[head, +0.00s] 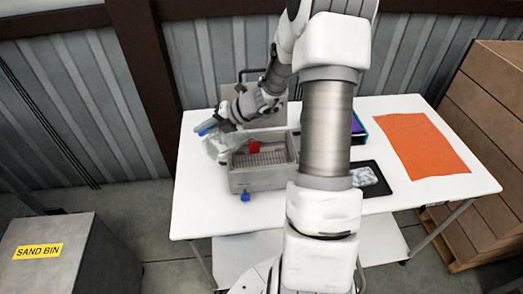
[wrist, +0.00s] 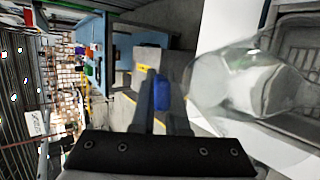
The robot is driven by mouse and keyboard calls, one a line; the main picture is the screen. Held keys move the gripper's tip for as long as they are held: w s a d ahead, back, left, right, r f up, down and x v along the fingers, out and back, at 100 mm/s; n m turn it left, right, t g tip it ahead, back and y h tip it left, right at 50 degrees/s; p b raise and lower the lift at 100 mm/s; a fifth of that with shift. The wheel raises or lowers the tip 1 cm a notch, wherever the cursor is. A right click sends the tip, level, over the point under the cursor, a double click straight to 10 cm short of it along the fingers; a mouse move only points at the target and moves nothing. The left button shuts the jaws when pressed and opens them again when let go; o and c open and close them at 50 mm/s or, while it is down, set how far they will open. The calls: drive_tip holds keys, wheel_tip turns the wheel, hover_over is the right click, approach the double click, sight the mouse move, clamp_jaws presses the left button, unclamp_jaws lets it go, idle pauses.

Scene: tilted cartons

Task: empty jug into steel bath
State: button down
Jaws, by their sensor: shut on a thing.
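The clear jug (head: 218,147) is held at the left end of the steel bath, tilted with its body reaching toward the bath's rim. It also shows in the wrist view (wrist: 232,80), see-through; how much is in it I cannot tell. My gripper (head: 207,128) is shut on the jug's blue handle part, seen between the fingers in the wrist view (wrist: 160,95). The steel bath (head: 262,181) is an open grey box with a slatted rack inside, a red item (head: 254,147) in it and a blue knob (head: 245,196) at its front.
A black tray (head: 377,189) with a pale packet, a purple item (head: 356,126) and an orange mat (head: 425,140) lie on the white table (head: 210,215). Stacked cartons (head: 490,120) stand at right, a sand bin (head: 70,255) at left. My arm hides the table's middle.

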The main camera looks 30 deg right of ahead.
drive_tip(key=shift+s+d+r+t+y+b, duration=0.1)
drive_tip(key=shift+d+r+t+y+b, duration=0.3)
drive_tip(key=shift+y+b, duration=0.35)
drive_tip(key=shift+s+d+m+t+y+b, duration=0.1)
drive_tip(key=shift+d+m+t+y+b, duration=0.1)
drive_tip(key=shift+d+y+b, duration=0.35)
drive_tip(key=shift+s+d+m+t+y+b, duration=0.1)
drive_tip(key=shift+d+m+b, duration=0.15)
drive_tip(key=shift+b, duration=0.55)
idle(0.9)
drive_tip(key=shift+s+d+r+m+t+y+b, duration=0.15)
drive_tip(key=shift+s+d+t+y+b, duration=0.15)
drive_tip(key=shift+d+b, duration=0.5)
drive_tip(key=shift+s+d+f+m+t+y+b, duration=0.1)
drive_tip(key=shift+s+d+y+b, duration=0.1)
drive_tip(key=shift+d+y+b, duration=0.4)
idle(0.6)
drive_tip(key=shift+d+r, duration=0.25)
drive_tip(key=shift+d, duration=0.05)
drive_tip(key=shift+d+r+p, duration=0.1)
drive_tip(key=shift+p, duration=0.35)
drive_tip(key=shift+s+d+r+m+t+y+p, duration=0.2)
drive_tip(key=shift+d+r+t+y+p, duration=0.2)
drive_tip(key=shift+d+p, duration=0.25)
drive_tip(key=shift+s+d+r+m+t+y+p, duration=0.25)
drive_tip(key=shift+d+y+p, duration=0.2)
drive_tip(key=shift+p, duration=0.25)
